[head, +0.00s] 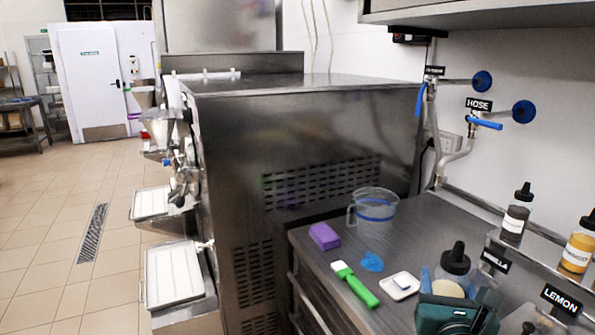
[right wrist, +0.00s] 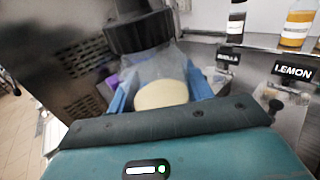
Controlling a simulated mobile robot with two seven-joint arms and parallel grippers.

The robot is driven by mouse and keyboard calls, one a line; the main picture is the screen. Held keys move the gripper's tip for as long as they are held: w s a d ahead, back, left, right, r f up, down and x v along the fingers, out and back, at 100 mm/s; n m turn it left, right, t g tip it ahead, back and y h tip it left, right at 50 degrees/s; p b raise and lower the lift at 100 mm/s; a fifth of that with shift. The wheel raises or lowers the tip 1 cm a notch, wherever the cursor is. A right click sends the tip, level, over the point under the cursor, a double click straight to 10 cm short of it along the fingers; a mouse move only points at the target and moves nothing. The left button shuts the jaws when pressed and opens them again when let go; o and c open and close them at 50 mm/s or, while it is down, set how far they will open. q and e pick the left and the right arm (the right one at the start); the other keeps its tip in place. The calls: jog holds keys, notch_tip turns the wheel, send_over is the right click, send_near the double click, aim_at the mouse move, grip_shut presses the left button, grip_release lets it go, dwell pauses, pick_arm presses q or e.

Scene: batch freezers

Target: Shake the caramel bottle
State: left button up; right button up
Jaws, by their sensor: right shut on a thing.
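My right gripper (head: 452,286) is at the lower right of the head view, shut on a clear squeeze bottle with a black cap (head: 455,259) and a pale round patch on its front. I cannot read a name on this bottle. In the right wrist view, the blue fingers of the gripper (right wrist: 162,92) are on either side of the bottle (right wrist: 160,68), and its black cap points up and away. The gripper hides the bottle's lower part, so I cannot tell whether it touches the counter. My left gripper is not in view.
The steel counter (head: 333,272) holds a clear jug (head: 374,210), purple sponge (head: 324,236), green-handled brush (head: 356,285), blue item (head: 372,262) and small white dish (head: 399,286). A dark bottle (head: 515,217) and a yellow bottle (head: 577,248) stand on the labelled rack at right.

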jog(key=s+a+f+n+y, duration=0.3)
jog(key=s+a+f+y, duration=0.2)
jog(key=s+a+f, duration=0.25)
notch_tip(320, 180, up, 8)
jog(key=s+a+y, duration=0.1)
jog(key=s, duration=0.1)
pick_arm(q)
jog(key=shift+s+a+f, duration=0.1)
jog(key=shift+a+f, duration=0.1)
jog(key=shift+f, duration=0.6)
pick_arm(e)
notch_tip(320, 180, down, 7)
jog(key=shift+w+f+t, duration=0.15)
jog(key=shift+t, duration=0.15)
